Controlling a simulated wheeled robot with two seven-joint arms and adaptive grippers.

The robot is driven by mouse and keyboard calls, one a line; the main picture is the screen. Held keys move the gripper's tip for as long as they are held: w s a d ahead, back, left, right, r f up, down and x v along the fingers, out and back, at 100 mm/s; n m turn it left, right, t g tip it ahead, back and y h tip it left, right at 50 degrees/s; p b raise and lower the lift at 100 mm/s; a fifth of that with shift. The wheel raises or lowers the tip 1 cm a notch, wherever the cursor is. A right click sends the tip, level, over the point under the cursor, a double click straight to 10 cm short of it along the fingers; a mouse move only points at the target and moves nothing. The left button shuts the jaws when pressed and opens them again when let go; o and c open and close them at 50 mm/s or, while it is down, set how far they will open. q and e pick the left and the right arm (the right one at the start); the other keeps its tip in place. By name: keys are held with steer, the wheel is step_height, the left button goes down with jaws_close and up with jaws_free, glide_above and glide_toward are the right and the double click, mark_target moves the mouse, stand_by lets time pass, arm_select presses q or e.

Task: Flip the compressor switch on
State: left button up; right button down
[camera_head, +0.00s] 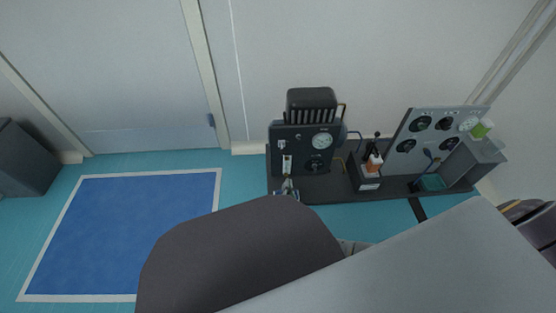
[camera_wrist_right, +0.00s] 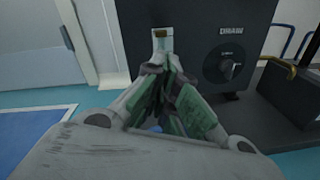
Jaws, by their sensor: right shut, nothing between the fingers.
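The compressor (camera_head: 305,135) is a dark upright unit with a ribbed black top, a round gauge and a dial. Its switch, on a small pale plate (camera_head: 287,164), is low on the left of the front panel. The plate also shows in the right wrist view (camera_wrist_right: 162,38), with a brownish piece at its top. My right gripper (camera_head: 287,186) is shut and empty, just below the plate. In the wrist view its fingertips (camera_wrist_right: 165,66) overlap the plate's lower part; I cannot tell whether they touch it. The switch's position is unclear. My left gripper is not in view.
A dial marked DRAIN (camera_wrist_right: 222,66) is right of the plate. A box with an orange-and-white bottle (camera_head: 374,163) and a slanted gauge panel (camera_head: 430,140) stand right of the compressor. A blue floor mat (camera_head: 125,235) lies left. My arm hides the foreground.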

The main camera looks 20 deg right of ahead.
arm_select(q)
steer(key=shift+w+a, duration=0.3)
arm_select(e)
steer(key=r+n+t, duration=0.1)
steer(key=r+n, duration=0.1)
steer(key=a+r+n+t, duration=0.1)
steer(key=r+n, duration=0.1)
steer(key=shift+w+a+n+t, duration=0.15)
steer(key=shift+a+n+t, duration=0.05)
steer(key=shift+n+t, duration=0.1)
steer(key=shift+w, duration=0.1)
